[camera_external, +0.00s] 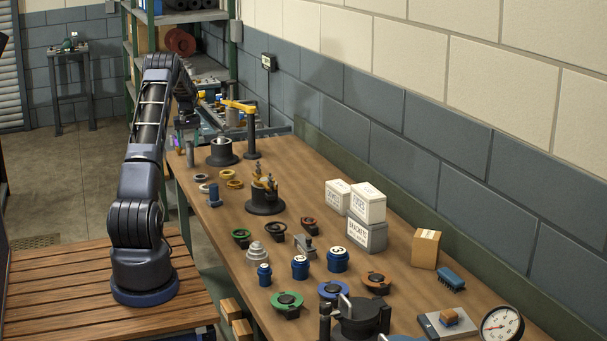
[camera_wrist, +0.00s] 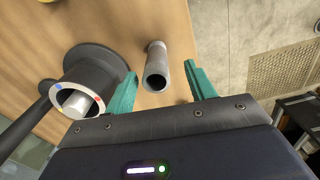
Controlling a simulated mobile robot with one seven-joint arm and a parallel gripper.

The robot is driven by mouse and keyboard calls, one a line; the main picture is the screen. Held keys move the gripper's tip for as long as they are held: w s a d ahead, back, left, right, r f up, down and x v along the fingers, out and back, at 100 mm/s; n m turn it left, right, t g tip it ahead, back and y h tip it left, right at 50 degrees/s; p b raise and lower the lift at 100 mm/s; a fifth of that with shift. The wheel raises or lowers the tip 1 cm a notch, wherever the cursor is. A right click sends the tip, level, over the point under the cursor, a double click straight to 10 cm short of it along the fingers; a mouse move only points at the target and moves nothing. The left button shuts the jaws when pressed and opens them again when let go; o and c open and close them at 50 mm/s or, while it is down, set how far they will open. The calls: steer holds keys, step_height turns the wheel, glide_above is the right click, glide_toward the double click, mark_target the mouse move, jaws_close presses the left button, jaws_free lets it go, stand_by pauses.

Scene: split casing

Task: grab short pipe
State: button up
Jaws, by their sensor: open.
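The short pipe (camera_wrist: 156,64) is a grey hollow cylinder standing on the wooden table, its open end facing the wrist camera. In the external view the grey pipe (camera_external: 190,155) stands near the table's far left edge. My gripper (camera_wrist: 161,68) is open, its two teal fingers on either side of the pipe in the wrist view, with a gap on both sides. I cannot tell how far the fingertips are above the pipe. In the external view my gripper (camera_external: 180,141) is small and partly hidden at the far end of the arm.
A black round holder (camera_wrist: 92,62) with a light cylinder inside and a side lever stands close left of the pipe; it also shows in the external view (camera_external: 222,154). The table edge and floor (camera_wrist: 235,50) are to the right in the wrist view.

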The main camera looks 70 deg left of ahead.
mark_target(190, 152)
steer(key=shift+w+a+f, duration=0.1)
steer(key=shift+w+f, duration=0.05)
steer(key=shift+f, duration=1.2)
steer(key=shift+w+f, duration=0.15)
steer(key=shift+f, duration=1.15)
steer(key=c, duration=1.1)
jaws_close()
steer(key=shift+r, duration=0.15)
